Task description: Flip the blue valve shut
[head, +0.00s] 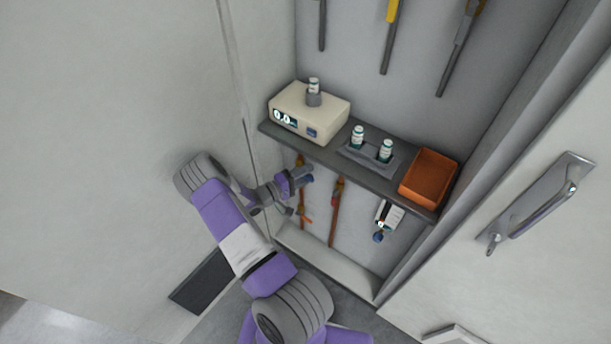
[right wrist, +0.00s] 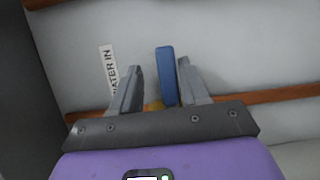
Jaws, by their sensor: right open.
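The blue valve handle (right wrist: 166,75) stands upright in the right wrist view, in front of an orange-brown pipe (right wrist: 262,97). A small yellow part shows at its base. My right gripper (right wrist: 160,68) is open, with one finger on each side of the handle. The handle is closer to the right finger, and I cannot tell whether they touch. In the head view my right gripper (head: 297,180) is at the left pipe below the shelf, where a bit of blue (head: 308,179) shows beside it. My left gripper is not in view.
A "WATER IN" label (right wrist: 108,72) is left of the handle. Above the gripper, a dark shelf (head: 340,159) holds a white meter box (head: 322,103), small bottles (head: 386,150) and an orange bin (head: 428,177). A cabinet wall is close on the left; a second pipe (head: 336,205) hangs to the right.

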